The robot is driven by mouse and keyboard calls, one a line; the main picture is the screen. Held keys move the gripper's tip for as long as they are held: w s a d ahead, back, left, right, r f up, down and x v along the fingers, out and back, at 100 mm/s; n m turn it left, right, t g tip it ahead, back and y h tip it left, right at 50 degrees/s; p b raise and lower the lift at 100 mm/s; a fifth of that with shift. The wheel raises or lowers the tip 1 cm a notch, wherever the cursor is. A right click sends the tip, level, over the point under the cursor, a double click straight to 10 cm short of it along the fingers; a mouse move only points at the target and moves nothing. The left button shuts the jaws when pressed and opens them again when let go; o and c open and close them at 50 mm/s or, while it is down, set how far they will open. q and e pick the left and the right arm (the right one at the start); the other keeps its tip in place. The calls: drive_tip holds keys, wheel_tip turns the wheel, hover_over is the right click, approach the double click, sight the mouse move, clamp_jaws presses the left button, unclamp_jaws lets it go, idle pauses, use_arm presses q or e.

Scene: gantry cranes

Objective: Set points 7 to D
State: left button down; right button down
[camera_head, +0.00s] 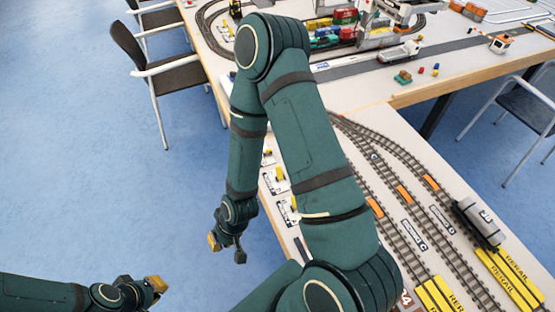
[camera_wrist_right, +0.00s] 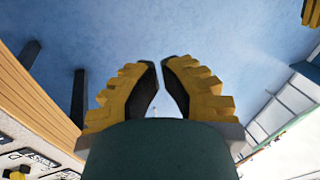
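Small white points panels with yellow levers lie along the left edge of the near table, one upper (camera_head: 279,174) and one lower (camera_head: 293,204); their numbers are too small to read, so I cannot tell which is points 7. My right gripper (camera_head: 228,247) hangs beyond that edge over the blue floor, open and empty. In the right wrist view its two yellow fingers (camera_wrist_right: 160,80) stand apart, with panels and a yellow knob (camera_wrist_right: 16,173) at lower left. My left gripper (camera_head: 141,283) is at lower left over the floor, apparently open and empty. My right arm hides part of the table.
Tracks with a grey tank wagon (camera_head: 478,222) and yellow rerail blocks (camera_head: 510,278) cover the near table's right side. A far table carries a crane, containers (camera_head: 345,17) and a white vehicle (camera_head: 400,52). Chairs stand left (camera_head: 165,72) and right (camera_head: 520,105). Floor at left is clear.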

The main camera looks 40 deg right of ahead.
drive_tip(key=w+d+r+g+h, duration=0.1)
drive_tip(key=w+d, duration=0.3)
drive_tip(key=d, duration=0.3)
drive_tip(key=w+d+r, duration=0.2)
drive_tip(key=w+d, duration=0.2)
drive_tip(key=d, duration=0.4)
drive_tip(key=w+d+r+m+g+h, duration=0.1)
drive_tip(key=w+d+r, duration=0.1)
drive_tip(key=w+d, duration=0.2)
drive_tip(key=shift+w+d+g+h, duration=0.15)
drive_tip(key=shift+w+d, duration=0.05)
drive_tip(key=shift+d, duration=0.7)
drive_tip(key=shift+w+d+g+h, duration=0.15)
drive_tip(key=shift+d, duration=0.75)
drive_tip(key=g, duration=0.1)
approach(279, 173)
drive_tip(key=w+d+r, duration=0.1)
drive_tip(key=w+d, duration=0.1)
drive_tip(key=w, duration=0.2)
drive_tip(key=shift+s+a+r+m+h, duration=0.2)
drive_tip(key=shift+m+h, duration=0.2)
drive_tip(key=shift+f, duration=0.1)
drive_tip(key=f, duration=0.3)
drive_tip(key=s+f, duration=0.1)
drive_tip(key=f, duration=0.5)
drive_tip(key=shift+s+a+f, duration=0.2)
drive_tip(key=shift+a+f, duration=0.1)
drive_tip(key=shift+f, duration=0.1)
drive_tip(key=shift+d+b, duration=0.1)
drive_tip(key=shift+b, duration=0.2)
